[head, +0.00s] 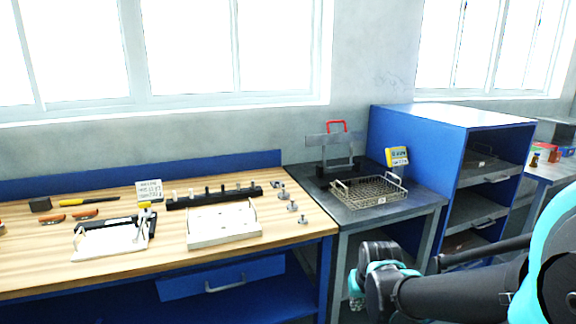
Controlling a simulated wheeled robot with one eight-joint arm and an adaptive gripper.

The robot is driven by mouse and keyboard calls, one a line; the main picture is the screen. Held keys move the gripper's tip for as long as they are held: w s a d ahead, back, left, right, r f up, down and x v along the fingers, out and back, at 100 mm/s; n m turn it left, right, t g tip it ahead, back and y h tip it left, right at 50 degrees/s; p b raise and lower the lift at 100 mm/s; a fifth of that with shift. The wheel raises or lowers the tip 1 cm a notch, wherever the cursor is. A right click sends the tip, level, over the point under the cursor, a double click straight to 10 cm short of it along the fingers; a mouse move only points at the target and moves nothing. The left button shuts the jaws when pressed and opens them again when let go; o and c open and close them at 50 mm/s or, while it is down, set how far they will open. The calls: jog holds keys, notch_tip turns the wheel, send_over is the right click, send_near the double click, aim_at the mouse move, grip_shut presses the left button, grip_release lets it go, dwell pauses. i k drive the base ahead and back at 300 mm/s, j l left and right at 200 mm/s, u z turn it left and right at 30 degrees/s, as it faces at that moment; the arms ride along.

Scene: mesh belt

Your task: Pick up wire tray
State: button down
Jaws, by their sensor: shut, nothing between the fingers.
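The wire tray (372,204) is a shallow metal mesh basket with raised handles at its ends and a small white tag on its front. It sits on the dark top of a grey-legged table (424,199), between the wooden workbench and the blue cabinet. My arm reaches in from the lower right, in front of and below the tray, and is apart from it in the picture. My gripper does not show in the head view.
A stand with a red handle (336,127) is right behind the tray. A yellow sign (397,156) stands behind it by the blue cabinet (415,140). The wooden workbench (120,281) at left holds tools, white trays and metal parts.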

aim_at(380, 200)
jog(key=i+l+u, duration=0.1)
jog(key=i+l, duration=0.85)
jog(key=l, duration=0.15)
jog(key=u, duration=0.05)
